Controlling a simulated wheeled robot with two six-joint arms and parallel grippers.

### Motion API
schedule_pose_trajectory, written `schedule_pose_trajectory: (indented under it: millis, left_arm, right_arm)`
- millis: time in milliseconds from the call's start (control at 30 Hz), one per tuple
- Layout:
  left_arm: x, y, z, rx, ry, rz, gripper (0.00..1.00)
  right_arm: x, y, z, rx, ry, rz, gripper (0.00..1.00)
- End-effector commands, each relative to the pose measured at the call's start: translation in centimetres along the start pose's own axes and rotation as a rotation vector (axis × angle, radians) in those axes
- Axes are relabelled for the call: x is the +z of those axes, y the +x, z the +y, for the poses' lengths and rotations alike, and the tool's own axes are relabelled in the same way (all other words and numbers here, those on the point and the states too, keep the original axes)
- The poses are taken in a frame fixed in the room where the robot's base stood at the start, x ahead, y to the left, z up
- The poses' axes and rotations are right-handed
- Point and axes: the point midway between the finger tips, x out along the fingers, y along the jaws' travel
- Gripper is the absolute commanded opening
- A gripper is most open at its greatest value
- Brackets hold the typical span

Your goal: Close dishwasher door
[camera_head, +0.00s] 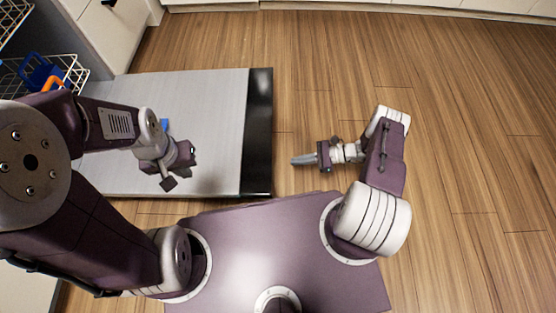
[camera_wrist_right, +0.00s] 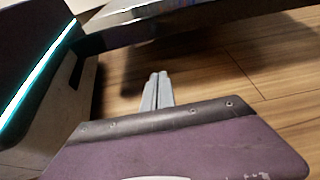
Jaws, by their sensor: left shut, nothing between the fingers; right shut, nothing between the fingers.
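The dishwasher door (camera_head: 215,110) is folded down and lies open as a flat grey panel, with a black strip along its right edge. My left arm reaches over the door, and my left gripper (camera_head: 168,184) is above its near part, shut and empty. Whether it touches the door cannot be told. My right gripper (camera_head: 296,160) is shut and empty, to the right of the black strip and apart from it. In the right wrist view its closed fingers (camera_wrist_right: 157,92) point toward the door's edge (camera_wrist_right: 150,12).
Wire dishwasher racks (camera_head: 72,72) show at the left, with a blue item (camera_head: 40,72) and an orange item in or near them. White cabinets (camera_head: 400,5) line the back. The wooden floor (camera_head: 470,120) is clear on the right.

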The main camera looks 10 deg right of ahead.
Motion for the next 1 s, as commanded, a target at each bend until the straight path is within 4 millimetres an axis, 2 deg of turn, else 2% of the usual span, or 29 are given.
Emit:
schedule_pose_trajectory:
  millis: [100,367,500,633,1000]
  left_arm:
    - [0.2,1.5,0.0,0.0,0.0,0.0,0.0]
    - [0.5,4.2,-0.1,0.0,0.0,0.0,0.0]
    - [0.5,4.4,-0.1,0.0,0.0,-0.001,0.0]
    - [0.5,4.8,-0.1,0.0,0.0,0.0,0.0]
    - [0.5,4.8,-0.1,0.0,0.0,0.0,0.0]
  right_arm:
    - [-0.5,2.8,0.1,0.007,0.0,0.0,0.0]
    - [-0.6,8.5,0.1,0.006,-0.001,0.001,0.0]
    - [1.9,7.6,-0.1,0.0,-0.002,0.002,0.0]
    - [3.1,7.2,0.0,0.001,-0.002,0.002,0.0]
    - [3.7,7.0,0.0,0.001,-0.001,0.002,0.0]
